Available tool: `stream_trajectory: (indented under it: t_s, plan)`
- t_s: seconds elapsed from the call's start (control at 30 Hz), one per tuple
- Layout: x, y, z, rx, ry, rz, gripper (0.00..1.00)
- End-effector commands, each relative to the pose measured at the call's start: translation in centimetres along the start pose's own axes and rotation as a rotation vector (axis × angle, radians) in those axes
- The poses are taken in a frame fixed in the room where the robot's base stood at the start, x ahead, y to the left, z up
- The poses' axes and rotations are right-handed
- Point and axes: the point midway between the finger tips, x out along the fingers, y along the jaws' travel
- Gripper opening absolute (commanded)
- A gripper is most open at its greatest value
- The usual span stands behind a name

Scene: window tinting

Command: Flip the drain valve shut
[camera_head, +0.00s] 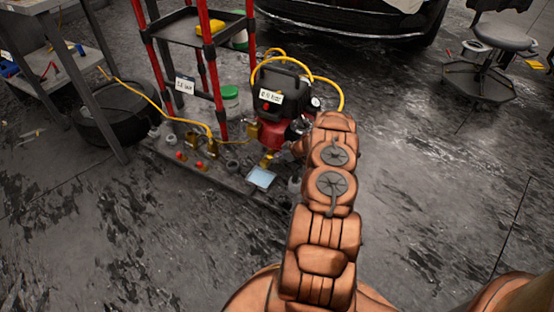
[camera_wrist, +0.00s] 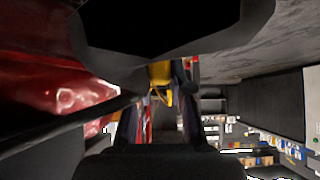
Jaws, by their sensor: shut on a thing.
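The brass drain valve (camera_head: 267,160) hangs under the tank. A yellow-brass part of it (camera_wrist: 160,76) shows between the dark fingers of my gripper (camera_wrist: 163,98) in the wrist view. My gripper is shut on it. In the head view my arm hides most of the gripper and the tank's right side. I cannot tell the lever's angle.
A small pale-blue tray (camera_head: 261,178) lies under the valve. A yellow hose (camera_head: 340,92) loops over the compressor. A red-posted cart (camera_head: 178,27) stands behind, left. Brass fittings (camera_head: 191,145) lie on a low board. A stool (camera_head: 490,55) is far right. Floor at right is clear.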

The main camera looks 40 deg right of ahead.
Motion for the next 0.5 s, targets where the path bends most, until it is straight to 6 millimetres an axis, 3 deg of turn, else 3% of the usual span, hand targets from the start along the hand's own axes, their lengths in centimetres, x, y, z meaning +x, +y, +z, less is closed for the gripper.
stream_trajectory:
  t_s: [0.27,0.3,0.5]
  plan:
    - [-0.09,0.16,-0.13,-0.002,0.001,0.002,0.00]
    - [-0.09,0.15,-0.12,-0.002,0.001,0.002,0.21]
    - [-0.08,0.11,-0.06,-0.001,0.000,0.001,0.42]
